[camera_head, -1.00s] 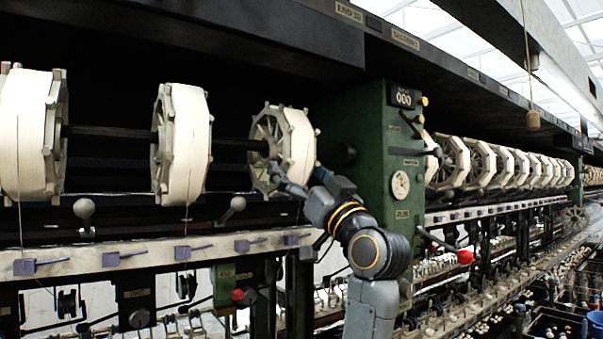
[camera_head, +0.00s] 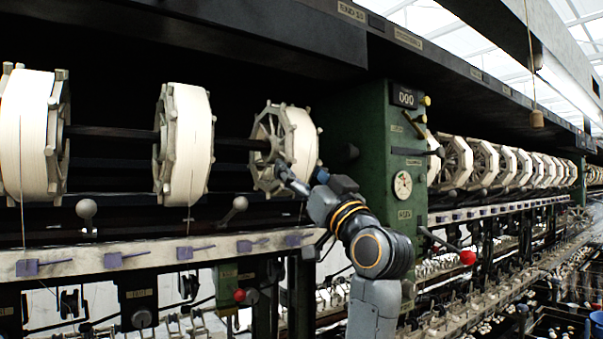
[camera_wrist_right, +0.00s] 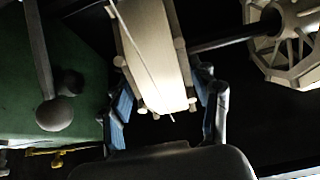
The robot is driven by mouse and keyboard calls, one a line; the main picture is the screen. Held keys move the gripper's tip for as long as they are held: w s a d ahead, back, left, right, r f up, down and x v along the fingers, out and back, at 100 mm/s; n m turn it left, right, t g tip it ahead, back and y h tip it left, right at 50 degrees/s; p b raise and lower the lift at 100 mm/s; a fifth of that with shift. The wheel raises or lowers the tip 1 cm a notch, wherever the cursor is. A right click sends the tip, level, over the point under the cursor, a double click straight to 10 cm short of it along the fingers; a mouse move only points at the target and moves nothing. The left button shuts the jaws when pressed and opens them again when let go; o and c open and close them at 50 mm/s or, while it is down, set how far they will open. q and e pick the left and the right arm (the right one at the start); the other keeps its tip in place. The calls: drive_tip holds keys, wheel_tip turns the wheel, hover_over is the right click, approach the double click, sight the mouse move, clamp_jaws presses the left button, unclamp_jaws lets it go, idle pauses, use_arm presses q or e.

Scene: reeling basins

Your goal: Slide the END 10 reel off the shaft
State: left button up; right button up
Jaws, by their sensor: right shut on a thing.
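The end reel (camera_head: 301,142), a pale wound band on a grey spoked frame, sits at the right end of the dark shaft (camera_head: 236,142), next to the green housing. My right gripper (camera_head: 284,178) reaches its lower front from the right. In the right wrist view the reel (camera_wrist_right: 155,55) lies between the two blue-padded fingers of the gripper (camera_wrist_right: 165,108), which is shut on it. The shaft (camera_wrist_right: 225,40) runs from the reel toward a neighbouring reel (camera_wrist_right: 283,45). My left gripper is not in view.
Two more reels (camera_head: 190,145) (camera_head: 28,135) sit farther left on the shaft. A green housing (camera_head: 372,150) with a dial stands right of the end reel, with a dark gap between. A pale rail (camera_head: 85,257) with purple guides runs below. Round-knobbed levers (camera_head: 235,207) stick up near it.

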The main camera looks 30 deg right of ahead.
drive_tip(key=shift+r, duration=0.35)
drive_tip(key=shift+d, duration=0.1)
drive_tip(key=d, duration=1.2)
drive_tip(key=shift+w+d, duration=0.4)
drive_tip(key=s+r+b+v, duration=0.1)
drive_tip(key=r+b+v, duration=0.1)
drive_tip(key=b+v, duration=0.7)
drive_tip(key=s+r+b+v, duration=0.1)
drive_tip(key=b+v, duration=0.9)
drive_tip(key=v, duration=1.3)
drive_tip(key=shift+s+r, duration=0.3)
drive_tip(key=shift+s, duration=0.05)
